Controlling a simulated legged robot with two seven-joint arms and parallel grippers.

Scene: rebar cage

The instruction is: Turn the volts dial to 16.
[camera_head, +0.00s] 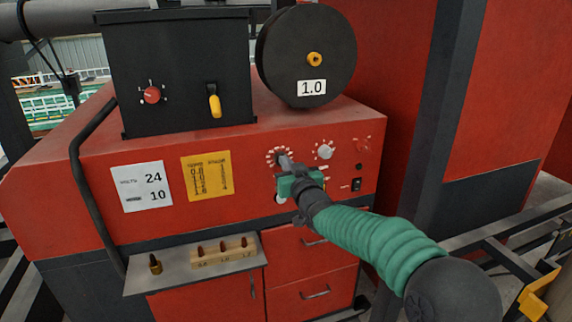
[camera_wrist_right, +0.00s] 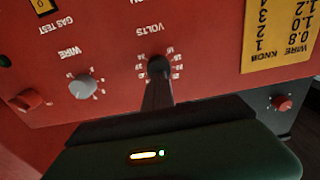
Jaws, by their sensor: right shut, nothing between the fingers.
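The volts dial (camera_head: 279,157) is on the red machine front, ringed by pale scale marks. It also shows in the wrist view, where the scale (camera_wrist_right: 176,64) and the word VOLTS appear upside down. My right gripper (camera_head: 286,165) is shut, its fingertips at the dial and covering much of it. In the wrist view the dark fingers (camera_wrist_right: 158,92) reach up to the dial's face. I cannot tell whether they touch it, and the pointer's setting is not readable. My left gripper is not in view.
A grey wire dial (camera_head: 325,151) sits right of the volts dial, with a red knob (camera_head: 362,144) beyond. A white card (camera_head: 142,187) shows 24 and 10, beside a yellow table card (camera_head: 207,176). Above stand a black box (camera_head: 180,60) and a spool (camera_head: 290,50). A shelf (camera_head: 215,272) juts out below.

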